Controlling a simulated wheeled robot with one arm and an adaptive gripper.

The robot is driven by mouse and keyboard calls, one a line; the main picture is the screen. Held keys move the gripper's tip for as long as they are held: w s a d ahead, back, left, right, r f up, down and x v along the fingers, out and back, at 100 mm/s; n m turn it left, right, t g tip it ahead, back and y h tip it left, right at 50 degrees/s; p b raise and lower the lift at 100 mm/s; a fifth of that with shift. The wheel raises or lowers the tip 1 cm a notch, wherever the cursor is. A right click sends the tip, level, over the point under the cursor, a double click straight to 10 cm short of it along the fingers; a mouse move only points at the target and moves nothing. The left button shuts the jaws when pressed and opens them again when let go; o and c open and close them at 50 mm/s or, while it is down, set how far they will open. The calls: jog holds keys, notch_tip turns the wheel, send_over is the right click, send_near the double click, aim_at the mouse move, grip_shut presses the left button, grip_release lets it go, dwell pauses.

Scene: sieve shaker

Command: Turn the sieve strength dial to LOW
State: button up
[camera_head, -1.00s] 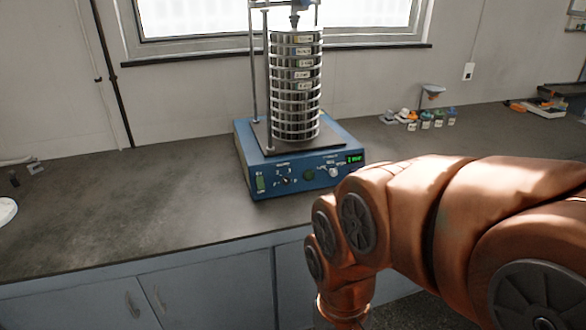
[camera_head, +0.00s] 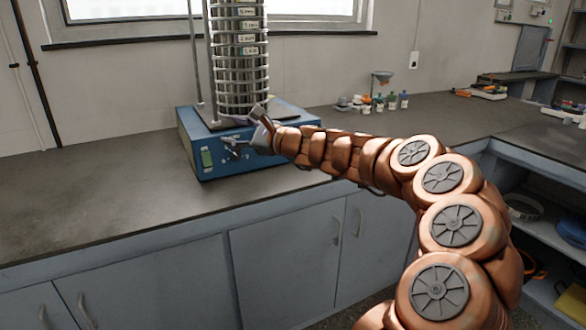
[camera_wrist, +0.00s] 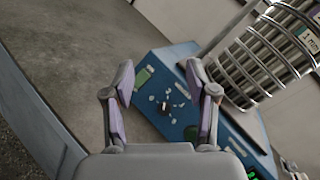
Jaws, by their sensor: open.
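The sieve shaker has a blue base (camera_head: 203,165) on the counter, with a stack of metal sieves (camera_head: 238,60) on top. In the wrist view the strength dial (camera_wrist: 165,106) is a small dark knob with a light pointer, ringed by pale marks on the blue front panel (camera_wrist: 150,110). My gripper (camera_head: 245,130) is in front of the panel; in the wrist view my gripper (camera_wrist: 160,92) is open, its two purple-padded fingers on either side of the dial and apart from it. In the head view my gripper and arm hide the dial and the panel's right part. The pointer's exact setting is too small to read.
Small bottles (camera_head: 390,102) stand farther right. The counter (camera_head: 90,190) left of the shaker is clear.

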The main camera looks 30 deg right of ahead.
jog(key=d+f+m+h+b, duration=0.1)
jog(key=d+f+m+h, duration=0.1)
jog(key=d, duration=0.5)
jog(key=w+d+f+m+t+h+b, duration=0.1)
jog(key=d+f+m+h, duration=0.2)
jog(key=d+f+m, duration=0.2)
jog(key=w+d+f+m+t+h+b, duration=0.1)
jog(key=d+f+m+h+b, duration=0.1)
jog(key=d+f, duration=0.4)
jog(key=shift+w+d+f+m+h, duration=0.1)
jog(key=shift+d+m+h, duration=0.15)
jog(key=shift+d+m, duration=0.7)
jog(key=shift+w+d+f+m+h, duration=0.1)
jog(key=shift+d+m+h, duration=0.15)
jog(key=shift+d, duration=1.3)
jog(key=shift+w+a, duration=0.15)
jog(key=shift+w, duration=2.8)
jog(key=shift+w+r, duration=0.1)
jog(key=shift+w, duration=0.7)
jog(key=shift+c, duration=0.3)
grip_shut()
